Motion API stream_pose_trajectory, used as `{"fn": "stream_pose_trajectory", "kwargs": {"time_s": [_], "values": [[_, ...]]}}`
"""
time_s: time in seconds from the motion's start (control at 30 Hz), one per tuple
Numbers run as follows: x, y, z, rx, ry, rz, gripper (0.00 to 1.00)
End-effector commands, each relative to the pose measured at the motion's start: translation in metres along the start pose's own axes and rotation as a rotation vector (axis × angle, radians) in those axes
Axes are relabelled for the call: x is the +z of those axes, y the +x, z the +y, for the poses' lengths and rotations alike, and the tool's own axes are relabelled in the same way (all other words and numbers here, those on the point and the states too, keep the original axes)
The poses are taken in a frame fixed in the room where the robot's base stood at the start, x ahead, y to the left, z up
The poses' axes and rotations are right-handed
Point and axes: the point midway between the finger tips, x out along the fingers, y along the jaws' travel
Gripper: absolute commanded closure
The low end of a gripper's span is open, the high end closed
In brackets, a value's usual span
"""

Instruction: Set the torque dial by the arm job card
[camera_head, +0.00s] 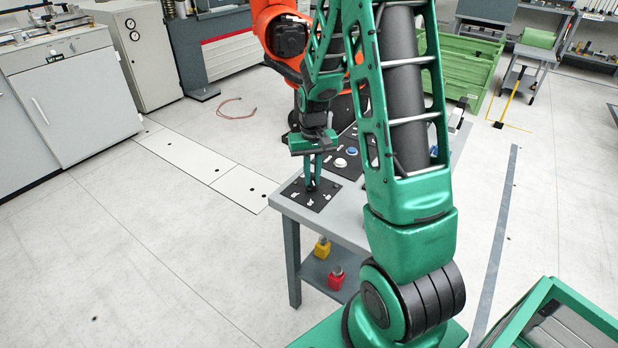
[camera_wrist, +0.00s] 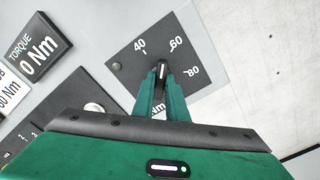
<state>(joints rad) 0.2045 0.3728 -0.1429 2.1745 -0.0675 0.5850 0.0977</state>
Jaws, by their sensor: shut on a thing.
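The torque dial is a black plate (camera_wrist: 125,68) marked 40, 60 and 80 with a small knob (camera_wrist: 162,69) in its middle, in the wrist view. The knob's pale pointer mark points up, between 40 and 60. My gripper (camera_wrist: 162,82) is shut on the knob, and its fingers hide the lower plate. In the head view the dial plate (camera_head: 325,200) lies at the near left corner of the grey table, with my gripper (camera_head: 311,187) reaching down onto it. A readout marked TORQUE (camera_wrist: 37,48) shows 0 Nm. I cannot make out an arm job card.
Beside the dial, a dark panel (camera_head: 347,166) carries a blue button (camera_head: 352,151) and a white button. An orange robot arm (camera_head: 268,25) stands behind the table. A yellow and a red block (camera_head: 336,278) sit on the lower shelf. Open floor lies to the left.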

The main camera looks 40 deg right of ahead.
Motion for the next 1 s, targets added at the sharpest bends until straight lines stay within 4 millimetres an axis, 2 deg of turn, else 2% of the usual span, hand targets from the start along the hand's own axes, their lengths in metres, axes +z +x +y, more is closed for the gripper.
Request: {"fn": "stream_pose_trajectory", "kwargs": {"time_s": [0.4,1.0], "values": [[0.0000,-0.0005,-0.0011,-0.001,0.243,0.000,1.00],[-0.0001,-0.0005,-0.0013,-0.001,0.301,0.001,1.00]]}}
